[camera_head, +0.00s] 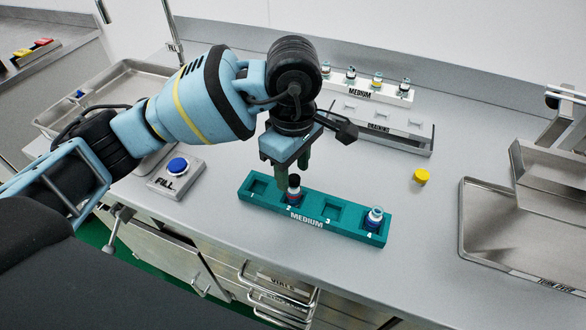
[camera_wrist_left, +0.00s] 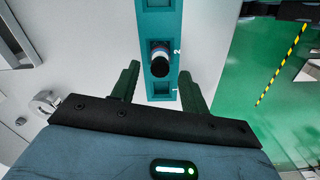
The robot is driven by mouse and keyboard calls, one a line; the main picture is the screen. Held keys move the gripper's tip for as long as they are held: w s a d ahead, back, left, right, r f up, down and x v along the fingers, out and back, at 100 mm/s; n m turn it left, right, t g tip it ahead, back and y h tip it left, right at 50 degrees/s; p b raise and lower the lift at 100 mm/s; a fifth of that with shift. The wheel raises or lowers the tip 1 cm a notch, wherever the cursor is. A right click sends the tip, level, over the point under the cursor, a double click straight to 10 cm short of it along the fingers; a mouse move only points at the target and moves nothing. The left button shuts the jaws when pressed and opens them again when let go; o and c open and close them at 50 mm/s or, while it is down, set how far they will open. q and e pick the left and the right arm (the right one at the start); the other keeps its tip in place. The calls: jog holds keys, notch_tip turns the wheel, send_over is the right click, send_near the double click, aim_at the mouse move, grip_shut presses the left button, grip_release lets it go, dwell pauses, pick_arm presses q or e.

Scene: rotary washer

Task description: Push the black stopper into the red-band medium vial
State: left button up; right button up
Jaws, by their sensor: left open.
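The red-band medium vial (camera_head: 293,196) stands upright in slot 2 of the teal MEDIUM rack (camera_head: 260,205). The black stopper (camera_head: 294,180) sits on top of the vial; how deep it is seated I cannot tell. My left gripper (camera_head: 291,174) is open and empty, pointing down just behind and above the vial. Its two fingers straddle the rack line in the left wrist view (camera_wrist_left: 158,74), near slot 1. My right gripper is not in view.
A blue-band vial (camera_head: 374,218) stands in slot 4; slots 1 and 3 look empty. A yellow cap (camera_head: 421,176) lies on the counter. Behind are a DRAINING rack (camera_head: 390,128) and a white MEDIUM rack (camera_head: 365,92) with several vials. A blue FILL button (camera_head: 177,165) is at left, a metal tray (camera_head: 478,218) at right.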

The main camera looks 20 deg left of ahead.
pick_arm(q)
notch_tip(320, 180, up, 7)
jog(key=shift+f, duration=0.1)
dwell(0.5)
